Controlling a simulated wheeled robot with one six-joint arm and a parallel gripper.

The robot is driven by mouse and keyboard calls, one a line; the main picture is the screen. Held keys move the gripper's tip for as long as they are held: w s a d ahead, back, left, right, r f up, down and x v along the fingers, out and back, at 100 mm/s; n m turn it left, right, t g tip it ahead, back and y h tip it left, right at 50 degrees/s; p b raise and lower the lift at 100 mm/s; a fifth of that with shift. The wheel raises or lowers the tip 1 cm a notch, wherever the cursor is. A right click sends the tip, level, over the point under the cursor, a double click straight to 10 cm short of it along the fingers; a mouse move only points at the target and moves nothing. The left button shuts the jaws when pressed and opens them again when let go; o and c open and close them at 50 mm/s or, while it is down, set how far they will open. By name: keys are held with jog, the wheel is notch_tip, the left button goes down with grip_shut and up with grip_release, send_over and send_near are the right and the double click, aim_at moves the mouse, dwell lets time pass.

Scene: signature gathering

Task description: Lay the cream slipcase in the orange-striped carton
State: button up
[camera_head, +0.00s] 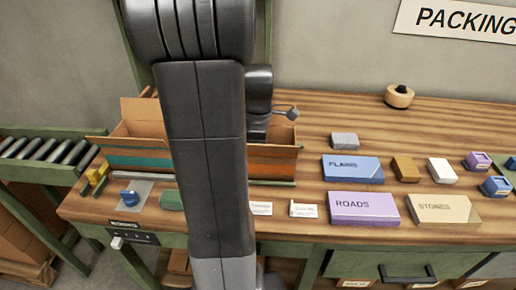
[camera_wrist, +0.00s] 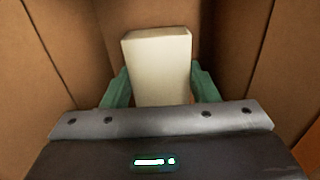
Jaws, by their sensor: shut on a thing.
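In the wrist view a plain cream block, the cream slipcase (camera_wrist: 158,65), stands between the two green fingers of my gripper (camera_wrist: 160,86), which is shut on it. Brown cardboard walls surround it on several sides, so my gripper is inside a carton. Whether the slipcase touches the carton floor cannot be told.
Blue FLAINS (camera_head: 352,169), purple ROADS (camera_head: 363,206) and tan STONES (camera_head: 443,208) boxes lie right of the carton. Small brown (camera_head: 406,169) and white (camera_head: 441,170) blocks lie near them. A roller conveyor (camera_head: 45,150) is at the left. The bench's back right is mostly clear.

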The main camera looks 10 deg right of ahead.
jog(key=shift+f+b, duration=0.3)
jog(key=shift+f, duration=0.25)
jog(key=o, duration=1)
jog(key=shift+o, duration=0.2)
notch_tip(320, 180, up, 17)
jog(key=p, duration=1.4)
jog(key=shift+f, duration=0.1)
notch_tip(320, 180, down, 12)
jog(key=b, duration=0.9)
jog(key=shift+b, duration=0.35)
jog(key=shift+r, duration=0.2)
